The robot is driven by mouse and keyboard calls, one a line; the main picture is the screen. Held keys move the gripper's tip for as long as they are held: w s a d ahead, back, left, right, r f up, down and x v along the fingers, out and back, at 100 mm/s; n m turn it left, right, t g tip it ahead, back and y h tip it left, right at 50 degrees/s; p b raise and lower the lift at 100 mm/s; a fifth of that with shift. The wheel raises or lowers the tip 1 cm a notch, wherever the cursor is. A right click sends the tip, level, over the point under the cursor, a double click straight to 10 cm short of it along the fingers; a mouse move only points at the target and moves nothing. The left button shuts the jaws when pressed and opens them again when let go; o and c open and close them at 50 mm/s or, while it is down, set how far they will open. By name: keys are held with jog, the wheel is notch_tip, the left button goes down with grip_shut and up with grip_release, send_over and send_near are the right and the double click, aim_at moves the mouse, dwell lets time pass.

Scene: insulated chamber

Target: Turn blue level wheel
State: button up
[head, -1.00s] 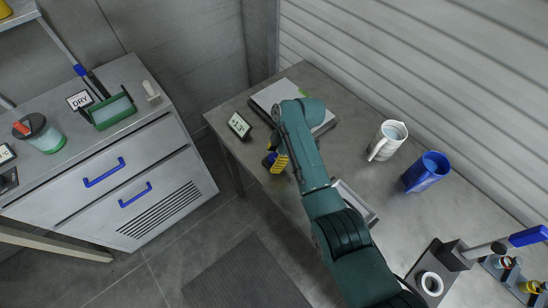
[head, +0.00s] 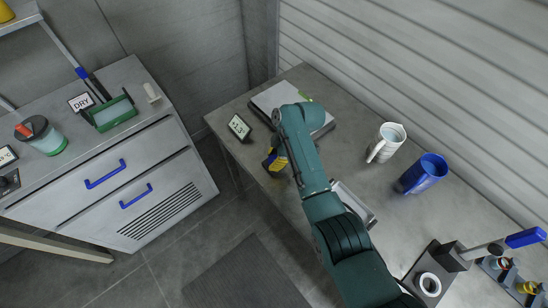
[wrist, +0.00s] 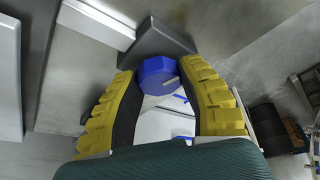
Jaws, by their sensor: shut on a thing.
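The blue level wheel (wrist: 158,72) is a small faceted blue knob with a slot-like mark, below a dark grey wedge-shaped mount (wrist: 157,40) in the wrist view. My gripper (wrist: 160,76) has yellow ribbed fingers, one on each side of the wheel, and is shut on it. In the head view my gripper (head: 275,161) is at the left edge of the grey table (head: 345,115), pointing down. A bit of blue shows beside the yellow fingers there, but the wheel is mostly hidden.
A small display (head: 239,127) stands on the table corner near my gripper. A white jug (head: 387,142) and a blue cup (head: 424,174) stand to the right. A drawer cabinet (head: 110,165) stands left, across a floor gap.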

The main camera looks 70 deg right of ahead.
jog(key=m+h+p, duration=0.1)
jog(key=m+p, duration=0.2)
jog(key=p, duration=0.1)
jog(key=shift+a+r+m, duration=0.1)
jog(key=shift+r+m, duration=0.05)
jog(key=shift+m, duration=0.25)
jog(key=m+h+p, duration=0.1)
jog(key=m+p, duration=0.2)
jog(key=shift+m+h, duration=0.3)
jog(key=shift+h, duration=0.1)
jog(key=m+h+p, duration=0.1)
jog(key=m, duration=0.2)
jog(key=shift+f+p, duration=0.2)
jog(key=shift+p, duration=0.1)
jog(key=shift+s+f+m+g+h, duration=0.1)
jog(key=shift+m+g+h, duration=0.25)
jog(key=shift+m, duration=0.7)
jog(key=shift+f+m+g+h, duration=0.1)
jog(key=shift+m+g+h, duration=0.25)
jog(key=shift+m, duration=0.7)
jog(key=o, duration=1.1)
jog(key=shift+r, duration=0.1)
jog(key=shift+o, duration=0.5)
jog(key=shift+p, duration=0.3)
jog(key=shift+r, duration=0.15)
